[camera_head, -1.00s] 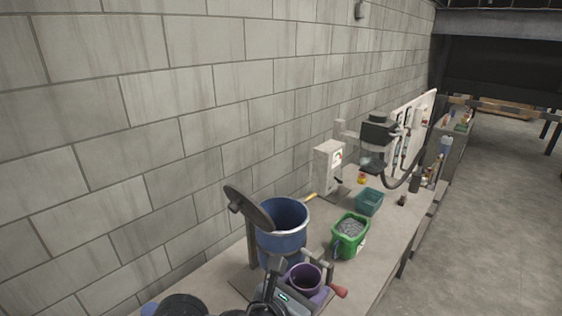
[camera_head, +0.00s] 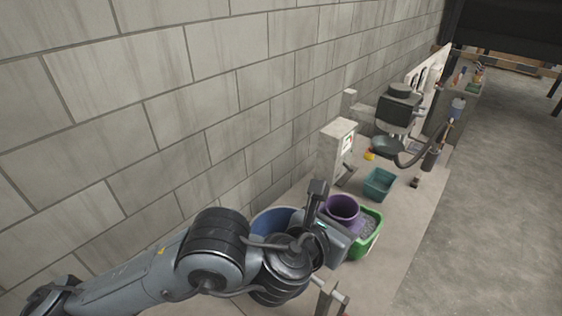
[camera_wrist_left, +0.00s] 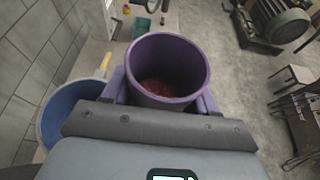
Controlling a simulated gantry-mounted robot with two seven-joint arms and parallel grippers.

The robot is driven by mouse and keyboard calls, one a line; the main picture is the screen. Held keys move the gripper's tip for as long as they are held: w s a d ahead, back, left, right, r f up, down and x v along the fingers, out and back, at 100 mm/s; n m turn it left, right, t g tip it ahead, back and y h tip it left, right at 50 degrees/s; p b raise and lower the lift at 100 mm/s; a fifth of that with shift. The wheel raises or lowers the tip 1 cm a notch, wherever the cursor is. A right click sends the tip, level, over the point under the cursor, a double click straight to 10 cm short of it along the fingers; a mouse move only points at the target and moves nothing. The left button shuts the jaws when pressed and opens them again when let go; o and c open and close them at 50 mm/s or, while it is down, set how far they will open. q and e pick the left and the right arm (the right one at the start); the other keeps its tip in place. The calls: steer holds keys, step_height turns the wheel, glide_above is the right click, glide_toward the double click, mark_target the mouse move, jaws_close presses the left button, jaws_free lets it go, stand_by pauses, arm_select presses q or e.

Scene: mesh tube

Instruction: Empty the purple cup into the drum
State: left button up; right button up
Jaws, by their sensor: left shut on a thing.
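The purple cup (camera_head: 342,208) is held up beside the blue drum, in front of the green bin in the head view. In the left wrist view the cup (camera_wrist_left: 168,50) is open towards the camera, with reddish material low inside. My left gripper (camera_head: 334,230) is shut on the cup. The blue drum (camera_head: 272,220) is mostly hidden behind my left arm in the head view. In the left wrist view the drum (camera_wrist_left: 62,108) stands to the left of the cup, its mouth partly covered by the gripper body. My right gripper is not in view.
A green bin (camera_head: 373,240) with grey material stands just right of the cup. A teal bin (camera_head: 380,184) and a grey machine box (camera_head: 337,150) stand farther back on the bench. The block wall runs close along the left.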

mark_target(329, 204)
arm_select(q)
steer(key=shift+w, duration=0.55)
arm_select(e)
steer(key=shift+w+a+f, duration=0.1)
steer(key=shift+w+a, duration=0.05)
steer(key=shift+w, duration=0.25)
arm_select(q)
steer(key=shift+s, duration=0.1)
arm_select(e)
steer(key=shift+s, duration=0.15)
arm_select(q)
steer(key=shift+a, duration=0.15)
steer(key=shift+w+a+r+n+g+h+p, duration=0.35)
steer(key=shift+w+a+n+h+p, duration=0.05)
steer(key=shift+n+p, duration=0.35)
steer(key=shift+w+a+r+n+g+h+p, duration=0.35)
steer(key=shift+a+n+h+p, duration=0.05)
steer(key=shift+n+p, duration=0.3)
steer(key=shift+w+a+r+n+g+h+p, duration=0.15)
steer(key=shift+w+a+r+n+h+p, duration=0.3)
steer(key=shift+n+p, duration=0.65)
steer(key=shift+w+a+r+n+g+h+p, duration=0.1)
steer(key=shift+a+r+n+g+h+p, duration=0.1)
steer(key=shift+r+n+h+p, duration=0.8)
steer(key=shift+w+a+r+n+g+h+p, duration=0.2)
steer(key=shift+n+p, duration=0.55)
steer(key=shift+p, duration=0.7)
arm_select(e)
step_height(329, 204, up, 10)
